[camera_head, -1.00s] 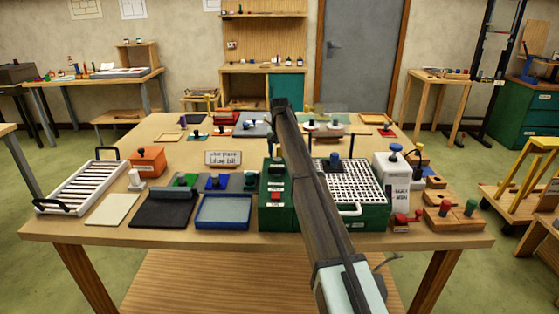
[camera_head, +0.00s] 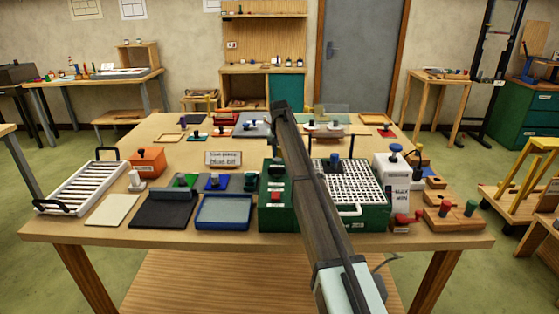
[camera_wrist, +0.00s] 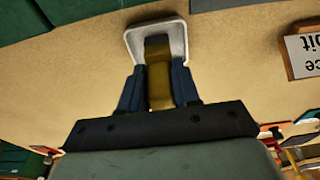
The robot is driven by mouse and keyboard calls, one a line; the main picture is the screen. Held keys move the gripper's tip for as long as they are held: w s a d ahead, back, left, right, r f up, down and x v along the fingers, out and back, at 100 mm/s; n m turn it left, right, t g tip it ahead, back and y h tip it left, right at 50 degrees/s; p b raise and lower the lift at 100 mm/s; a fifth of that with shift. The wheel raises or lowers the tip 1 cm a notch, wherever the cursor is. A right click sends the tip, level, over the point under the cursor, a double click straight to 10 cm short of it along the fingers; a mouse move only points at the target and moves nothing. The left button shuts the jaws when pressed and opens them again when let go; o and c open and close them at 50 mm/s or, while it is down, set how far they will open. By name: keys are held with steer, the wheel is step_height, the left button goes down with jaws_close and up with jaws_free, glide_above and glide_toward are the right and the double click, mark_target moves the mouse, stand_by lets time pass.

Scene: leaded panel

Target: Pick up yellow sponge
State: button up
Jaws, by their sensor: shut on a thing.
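In the wrist view, the dark blue fingers of my gripper (camera_wrist: 159,89) are closed on a narrow olive-yellow block (camera_wrist: 160,93), which looks like the yellow sponge. A white U-shaped rim (camera_wrist: 157,27) surrounds the far end of the block; whether it is a small dish or another part, I cannot tell. Tan tabletop shows behind it. In the head view, my own arm covers the gripper and the sponge, so neither can be made out there.
Left of my arm stand a green box with a red button (camera_head: 276,201), a blue-rimmed tray (camera_head: 223,211) and a lettered sign (camera_head: 223,158). Right of it are a green unit with a white grid (camera_head: 350,185) and a white container (camera_head: 391,178). The front table edge is clear.

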step_height(320, 180, up, 10)
steer(key=shift+r, duration=0.1)
steer(key=o, duration=0.4)
steer(key=c, duration=0.4)
stand_by(0.3)
